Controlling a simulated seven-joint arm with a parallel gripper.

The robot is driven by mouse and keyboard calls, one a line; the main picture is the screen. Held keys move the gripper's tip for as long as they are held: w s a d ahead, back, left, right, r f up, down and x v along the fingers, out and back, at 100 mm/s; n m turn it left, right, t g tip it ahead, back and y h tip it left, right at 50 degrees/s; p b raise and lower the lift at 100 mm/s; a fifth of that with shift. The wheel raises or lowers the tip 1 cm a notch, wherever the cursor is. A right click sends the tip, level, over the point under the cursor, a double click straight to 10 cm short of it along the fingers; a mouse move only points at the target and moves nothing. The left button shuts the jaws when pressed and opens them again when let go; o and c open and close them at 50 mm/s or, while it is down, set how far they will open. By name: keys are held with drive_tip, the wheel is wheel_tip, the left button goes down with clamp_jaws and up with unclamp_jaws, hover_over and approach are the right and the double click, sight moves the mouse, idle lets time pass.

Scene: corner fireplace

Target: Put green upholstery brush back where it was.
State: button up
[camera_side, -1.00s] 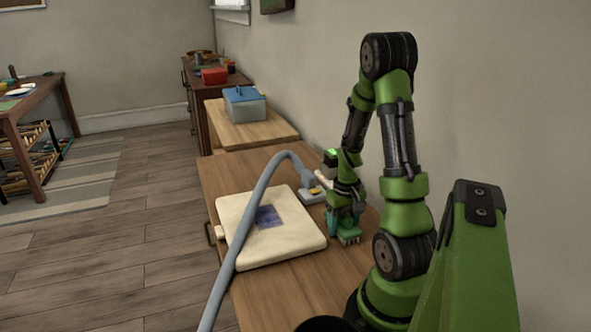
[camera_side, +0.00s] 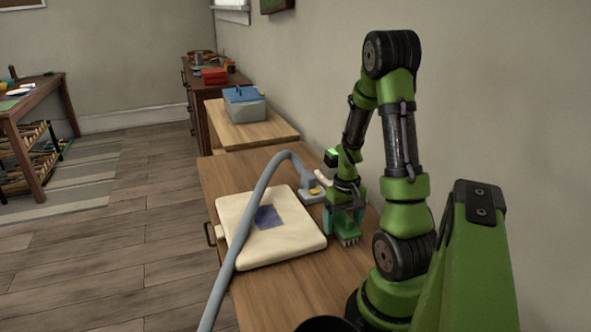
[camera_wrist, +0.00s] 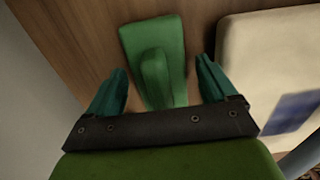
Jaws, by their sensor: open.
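The green upholstery brush (camera_wrist: 153,60) lies on the wooden table, bristles down, just right of the cream cushion. In the side view the brush (camera_side: 345,239) shows below my gripper, partly covered by it. My gripper (camera_wrist: 163,80) is open, with one teal finger on each side of the brush's raised handle. Gaps show between the fingers and the handle in the wrist view. My gripper also shows in the side view (camera_side: 345,222), pointing down over the brush.
The cream cushion (camera_side: 300,235) with a dark blue patch lies left of the brush. A grey vacuum hose (camera_side: 250,215) arches over it to a nozzle (camera_side: 312,192) behind. A grey bin with a blue lid (camera_side: 245,107) stands farther back. The wall is close on the right.

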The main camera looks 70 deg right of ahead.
sight(344, 213)
wheel_tip(344, 213, up, 11)
drive_tip(key=shift+f, duration=0.2)
drive_tip(key=w+a+r+n+t, duration=0.25)
drive_tip(key=w+a+r, duration=0.45)
drive_tip(key=a, duration=0.4)
drive_tip(key=a+r+n+t+y, duration=0.1)
drive_tip(key=a+r+t, duration=0.1)
drive_tip(key=a, duration=0.6)
drive_tip(key=a+r+n+t+y, duration=0.1)
drive_tip(key=a+r+t, duration=0.1)
drive_tip(key=a, duration=0.7)
drive_tip(key=shift+a+r+t, duration=0.15)
drive_tip(key=shift+r+t, duration=0.2)
drive_tip(key=shift+r, duration=0.3)
